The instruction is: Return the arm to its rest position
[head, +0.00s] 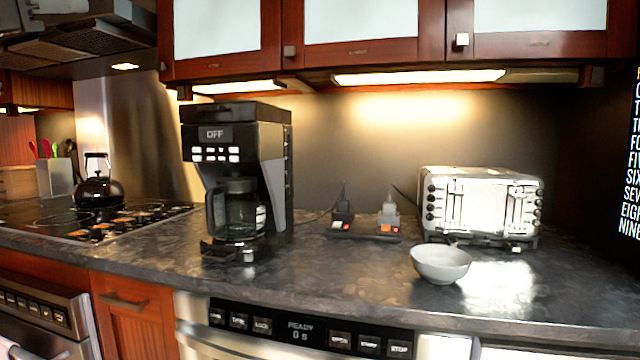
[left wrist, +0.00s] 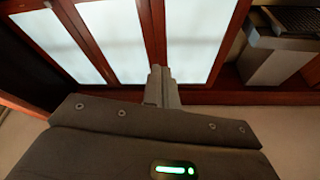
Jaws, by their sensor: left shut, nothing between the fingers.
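My left gripper (left wrist: 160,74) shows in the left wrist view. Its two fingers are together with nothing between them. They point toward frosted cabinet doors (left wrist: 110,35) and appear clear of them. In the head view only a pale piece at the bottom left corner may be part of my left arm; I cannot be sure. My right gripper does not show. The microwave drawer (head: 300,333) is under the counter in the head view, its panel reading READY; its lower part is cut off by the picture edge.
On the counter (head: 330,270) stand a coffee maker (head: 235,170), a white bowl (head: 440,264) and a toaster (head: 482,205). A kettle (head: 98,188) sits on the stove at left. Wall cabinets (head: 365,30) hang above. The counter's front strip is mostly clear.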

